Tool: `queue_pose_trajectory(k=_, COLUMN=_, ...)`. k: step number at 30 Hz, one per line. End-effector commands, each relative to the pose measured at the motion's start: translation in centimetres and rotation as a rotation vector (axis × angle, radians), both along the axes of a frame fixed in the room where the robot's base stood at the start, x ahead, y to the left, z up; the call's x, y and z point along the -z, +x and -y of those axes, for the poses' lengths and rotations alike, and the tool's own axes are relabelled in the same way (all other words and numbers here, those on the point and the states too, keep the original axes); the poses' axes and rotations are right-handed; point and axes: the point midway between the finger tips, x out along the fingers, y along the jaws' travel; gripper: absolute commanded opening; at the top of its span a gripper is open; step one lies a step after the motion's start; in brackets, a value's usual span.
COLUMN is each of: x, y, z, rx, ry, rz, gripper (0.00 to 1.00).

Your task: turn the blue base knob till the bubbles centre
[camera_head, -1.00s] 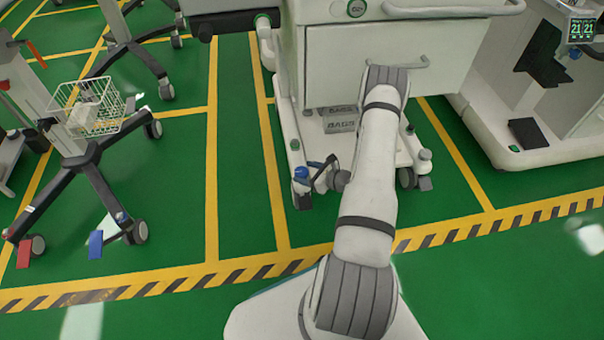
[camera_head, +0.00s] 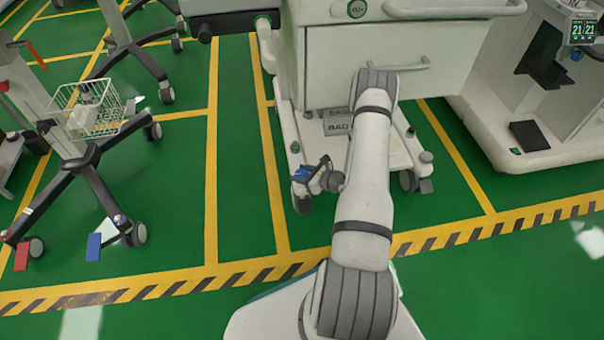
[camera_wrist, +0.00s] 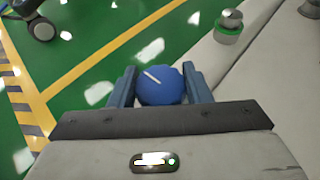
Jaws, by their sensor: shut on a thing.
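The blue base knob (camera_wrist: 160,86) is round with a white line on its top, pointing to the upper left in the wrist view. My gripper (camera_wrist: 160,88) is shut on it, one blue finger on each side. In the head view my gripper (camera_head: 304,173) is at the cart's front left corner, low over the base, and partly hides the blue knob. A small grey-capped post with a green ring (camera_wrist: 228,27) stands on the white base in the wrist view. I cannot make out any bubbles in either view.
The white cart (camera_head: 330,70) with its drawer stands behind my arm. A wheeled stand with a wire basket (camera_head: 90,110) is at the left, with red and blue pedals. Another white unit (camera_head: 500,120) is at the right. Green floor is clear in front.

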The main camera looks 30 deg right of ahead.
Motion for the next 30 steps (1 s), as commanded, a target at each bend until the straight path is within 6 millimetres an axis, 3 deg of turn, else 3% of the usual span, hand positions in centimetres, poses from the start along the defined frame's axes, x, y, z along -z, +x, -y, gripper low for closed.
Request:
queue_pose_trajectory(k=8, x=0.03, y=0.07, z=0.07, rx=-0.041, ry=-0.001, rz=0.004, gripper=0.21)
queue_pose_trajectory(k=21, x=0.08, y=0.10, z=0.06, rx=-0.353, ry=0.000, rz=0.005, gripper=0.21)
queue_pose_trajectory(k=30, x=-0.02, y=-0.01, z=0.06, rx=-0.394, ry=0.000, rz=0.000, gripper=0.21)
